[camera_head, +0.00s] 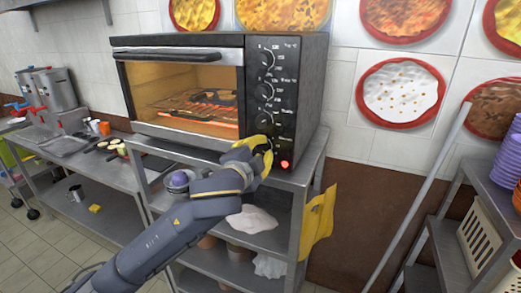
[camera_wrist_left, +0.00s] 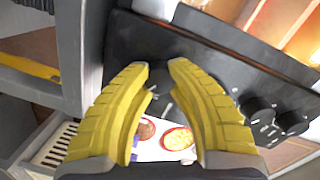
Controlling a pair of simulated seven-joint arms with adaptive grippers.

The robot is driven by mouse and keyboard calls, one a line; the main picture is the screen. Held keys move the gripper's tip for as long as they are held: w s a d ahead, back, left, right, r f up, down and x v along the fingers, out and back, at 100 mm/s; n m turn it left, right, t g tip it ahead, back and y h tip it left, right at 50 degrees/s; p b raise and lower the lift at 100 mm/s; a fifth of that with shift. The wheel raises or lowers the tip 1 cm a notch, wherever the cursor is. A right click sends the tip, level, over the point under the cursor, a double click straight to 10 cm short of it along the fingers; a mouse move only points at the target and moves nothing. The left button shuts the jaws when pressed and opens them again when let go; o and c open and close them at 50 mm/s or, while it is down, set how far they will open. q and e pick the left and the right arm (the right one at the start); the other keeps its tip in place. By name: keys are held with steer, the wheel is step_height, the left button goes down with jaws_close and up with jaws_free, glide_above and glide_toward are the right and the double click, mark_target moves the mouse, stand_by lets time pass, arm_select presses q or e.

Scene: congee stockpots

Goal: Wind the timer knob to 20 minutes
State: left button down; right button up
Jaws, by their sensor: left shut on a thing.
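A black toaster oven (camera_head: 220,43) stands on a metal shelf, with a column of knobs on the panel right of its lit glass door. The upper knob (camera_head: 266,57), a middle knob (camera_head: 263,92) and another knob (camera_head: 263,121) show clear of my arm. My left gripper (camera_head: 264,152), with yellow fingers, is at the lowest part of the panel, closed around the lowest knob, the timer knob, which its fingers mostly hide. In the left wrist view, the fingers (camera_wrist_left: 158,78) reach the dark panel, and two other knobs (camera_wrist_left: 273,115) stand to the right. The timer's pointer cannot be read. My right gripper is out of view.
A red lamp (camera_head: 284,164) glows beside the fingers. A yellow cloth (camera_head: 318,225) hangs from the shelf's right side. A counter (camera_head: 85,160) is at left; purple bowls (camera_head: 508,160) are at right.

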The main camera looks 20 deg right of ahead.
arm_select(q)
steer(key=m, duration=0.4)
steer(key=shift+t, duration=0.3)
steer(key=shift+m, duration=1.6)
steer(key=shift+m+t, duration=0.3)
steer(key=shift+r, duration=0.1)
steer(key=c, duration=1)
jaws_free()
steer(key=shift+c, duration=0.2)
steer(key=v, duration=1.2)
steer(key=shift+r, duration=0.1)
